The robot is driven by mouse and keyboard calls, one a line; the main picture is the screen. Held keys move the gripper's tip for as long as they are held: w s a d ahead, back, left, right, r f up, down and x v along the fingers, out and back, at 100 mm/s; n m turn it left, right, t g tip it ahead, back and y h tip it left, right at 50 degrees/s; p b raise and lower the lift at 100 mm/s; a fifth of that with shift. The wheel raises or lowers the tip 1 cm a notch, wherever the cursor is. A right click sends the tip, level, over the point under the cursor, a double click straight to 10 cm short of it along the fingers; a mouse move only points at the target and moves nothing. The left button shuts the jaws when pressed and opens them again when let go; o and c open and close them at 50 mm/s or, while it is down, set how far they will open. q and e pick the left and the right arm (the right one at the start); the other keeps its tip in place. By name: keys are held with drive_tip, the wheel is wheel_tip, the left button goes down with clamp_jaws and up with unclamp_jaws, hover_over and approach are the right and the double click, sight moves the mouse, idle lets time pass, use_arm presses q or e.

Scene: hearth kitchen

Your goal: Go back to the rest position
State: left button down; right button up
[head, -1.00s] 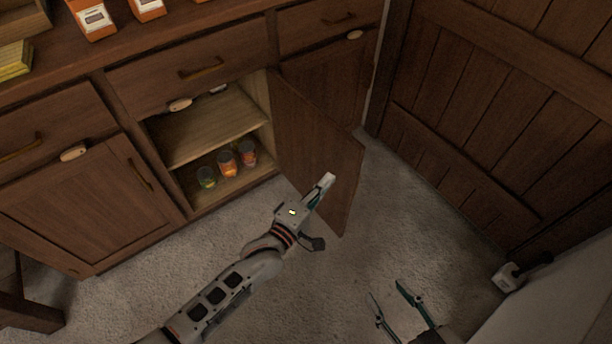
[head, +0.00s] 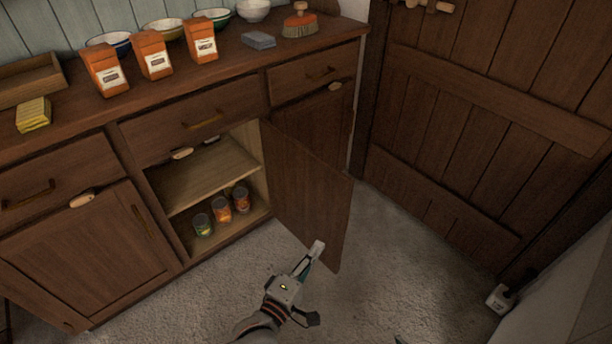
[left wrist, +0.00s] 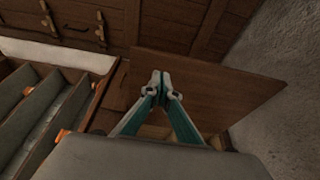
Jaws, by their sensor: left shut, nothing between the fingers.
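My left gripper (head: 315,250) is in the lower middle of the head view. It is shut and empty, with its tip in front of the lower part of the open cabinet door (head: 308,195). I cannot tell whether it touches the door. In the left wrist view the closed fingers (left wrist: 160,80) meet in front of the brown door panel (left wrist: 225,90). Of my right gripper, only a tiny dark tip (head: 400,340) seems to show at the bottom edge of the head view.
The open cabinet (head: 205,180) holds three jars (head: 222,208) on its lower floor. A plank door (head: 480,130) stands at right. Carpet (head: 400,270) is free between them.

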use_arm(q)
drive_tip(key=s+a+r+m+g+y+p, duration=0.2)
drive_tip(key=s+a+m+p, duration=0.5)
drive_tip(key=s+a, duration=0.6)
drive_tip(key=s+a+r+m+g+y+p, duration=0.2)
drive_tip(key=s+a+r+m+y+p, duration=0.2)
drive_tip(key=s+a, duration=1)
drive_tip(key=s+m+y+p, duration=0.1)
drive_tip(key=m+y+p, duration=0.1)
drive_tip(key=m+p, duration=0.2)
drive_tip(key=shift+s+r, duration=0.15)
drive_tip(key=shift+r, duration=0.15)
use_arm(e)
drive_tip(key=shift+m+h, duration=0.3)
drive_tip(key=r, duration=0.1)
drive_tip(key=s+d+r, duration=0.1)
drive_tip(key=r, duration=0.3)
drive_tip(key=shift+s+d+r, duration=0.15)
drive_tip(key=shift+s+r, duration=0.1)
drive_tip(key=shift+s, duration=0.15)
